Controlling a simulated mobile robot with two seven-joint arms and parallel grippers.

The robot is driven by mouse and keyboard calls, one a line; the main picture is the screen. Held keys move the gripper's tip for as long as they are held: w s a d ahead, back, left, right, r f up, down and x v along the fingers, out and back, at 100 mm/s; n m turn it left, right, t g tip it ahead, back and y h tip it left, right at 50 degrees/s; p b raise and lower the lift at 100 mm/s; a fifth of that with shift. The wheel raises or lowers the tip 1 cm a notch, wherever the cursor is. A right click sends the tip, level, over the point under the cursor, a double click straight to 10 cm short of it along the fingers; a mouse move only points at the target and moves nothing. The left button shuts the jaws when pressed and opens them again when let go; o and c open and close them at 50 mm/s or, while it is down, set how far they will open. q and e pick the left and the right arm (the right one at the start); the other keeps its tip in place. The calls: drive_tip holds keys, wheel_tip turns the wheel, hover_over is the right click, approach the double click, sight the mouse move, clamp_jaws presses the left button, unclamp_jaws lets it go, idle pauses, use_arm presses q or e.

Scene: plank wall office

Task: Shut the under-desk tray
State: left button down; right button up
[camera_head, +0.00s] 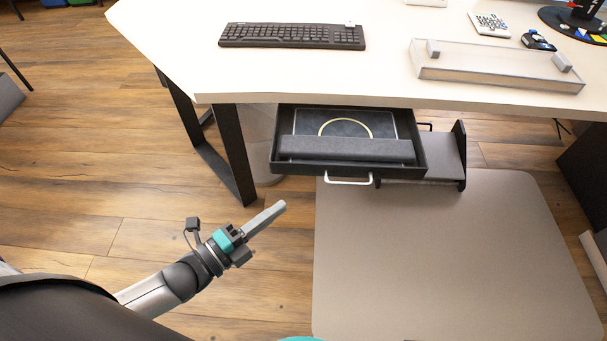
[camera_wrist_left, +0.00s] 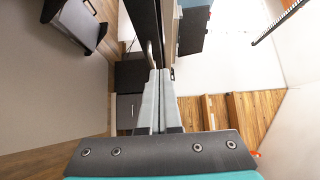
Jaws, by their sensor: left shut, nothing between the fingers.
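The black under-desk tray (camera_head: 421,160) is pulled out below the front edge of the desk. It holds a dark flat item with a pale ring and a long dark grey block along its front. A white handle (camera_head: 348,181) sticks out from the tray's front. My left gripper (camera_head: 281,205) is shut and empty, in front of the tray and left of the handle, apart from it. In the left wrist view, the shut fingers (camera_wrist_left: 158,75) point toward a dark panel and a small handle, probably the tray's front. My right gripper is out of view.
The white desk (camera_head: 390,80) carries a keyboard (camera_head: 292,36) and a clear-topped box (camera_head: 497,65). A black desk leg (camera_head: 236,160) stands left of the tray. A dark shelf (camera_head: 430,167) sits right of it. A beige mat (camera_head: 450,260) covers the floor in front.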

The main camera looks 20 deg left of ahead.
use_arm(q)
drive_tip(key=shift+w+d+b, duration=0.45)
drive_tip(key=shift+w+b, duration=0.2)
drive_tip(key=shift+w, duration=1.15)
drive_tip(key=shift+w+d+b, duration=0.4)
drive_tip(key=shift+w+b, duration=0.3)
drive_tip(key=shift+w, duration=1.05)
drive_tip(key=shift+w+d+b, duration=0.45)
drive_tip(key=shift+w+b, duration=0.2)
drive_tip(key=shift+w, duration=1.15)
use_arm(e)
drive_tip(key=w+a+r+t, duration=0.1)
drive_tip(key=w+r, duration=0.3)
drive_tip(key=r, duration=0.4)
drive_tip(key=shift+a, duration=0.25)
